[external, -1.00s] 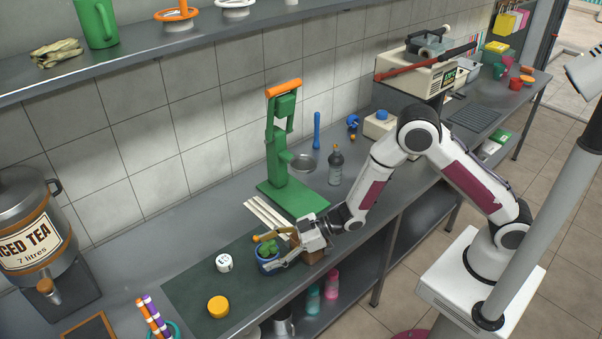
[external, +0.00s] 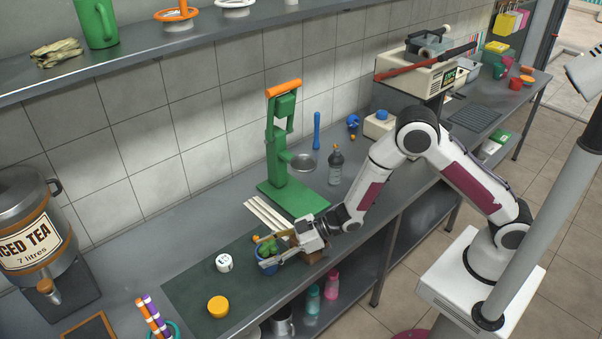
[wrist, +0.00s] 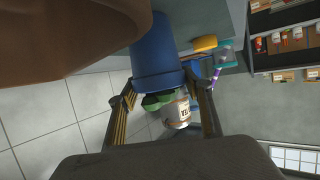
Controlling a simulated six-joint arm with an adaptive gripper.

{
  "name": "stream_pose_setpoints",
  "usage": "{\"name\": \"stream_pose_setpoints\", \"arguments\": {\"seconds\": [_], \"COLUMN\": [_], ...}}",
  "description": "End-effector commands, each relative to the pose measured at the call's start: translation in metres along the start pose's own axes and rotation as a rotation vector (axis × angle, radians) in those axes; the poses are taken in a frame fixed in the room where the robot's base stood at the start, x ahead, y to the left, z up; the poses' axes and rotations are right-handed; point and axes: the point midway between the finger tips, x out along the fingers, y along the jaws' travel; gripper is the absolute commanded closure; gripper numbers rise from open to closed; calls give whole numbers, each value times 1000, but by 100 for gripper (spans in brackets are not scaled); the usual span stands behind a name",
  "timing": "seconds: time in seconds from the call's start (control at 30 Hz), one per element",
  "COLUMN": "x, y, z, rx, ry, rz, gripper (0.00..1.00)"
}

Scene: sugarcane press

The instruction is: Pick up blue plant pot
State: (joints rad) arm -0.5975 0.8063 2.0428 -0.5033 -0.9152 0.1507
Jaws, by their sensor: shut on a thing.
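The blue plant pot (external: 270,269) with a green plant stands on the dark mat (external: 195,291) near the counter's front edge. My gripper (external: 265,254) is shut on the pot, with one finger on each side. In the wrist view the pot (wrist: 158,55) is between my two fingers, and the green leaves (wrist: 156,101) show beyond its rim. The fingers partly hide the pot in the external view. I cannot tell whether its base is off the mat.
A brown block-like thing (external: 315,257) is close beside my gripper. A white cube-like item (external: 224,263) and a yellow round item (external: 218,307) are to the left. The green press (external: 280,170) and a dark bottle (external: 335,166) stand behind.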

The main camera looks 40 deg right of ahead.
Motion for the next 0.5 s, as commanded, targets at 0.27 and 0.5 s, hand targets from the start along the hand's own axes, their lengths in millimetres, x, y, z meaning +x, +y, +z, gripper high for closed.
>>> {"name": "stream_pose_setpoints", "arguments": {"seconds": [0.27,0.5], "x": [-1,-6], "y": [0,0], "z": [-4,-17], "rx": [-1,-1], "ry": [2,4], "rz": [0,1], "gripper": [80,80]}}
